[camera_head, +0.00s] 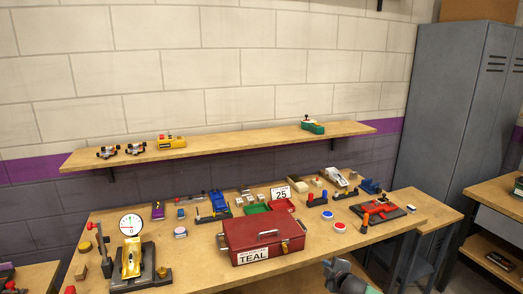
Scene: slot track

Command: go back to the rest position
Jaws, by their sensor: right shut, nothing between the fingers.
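My right gripper (333,264) shows at the bottom edge, right of centre, in front of the workbench (205,276). It is shut and empty, and it is apart from the things on the bench. Only its front end is in view; most of the arm is out of frame. My left gripper is not in view. A red toolbox (250,233) with a label reading "TEAL" stands closed on the bench, to the left of my right gripper.
Red and white round buttons (340,227) and a red tool on a black base (381,212) lie beyond the gripper. A dial gauge (131,224) with a yellow fixture stands left. A shelf (225,146) spans the wall. Grey lockers (455,100) stand right.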

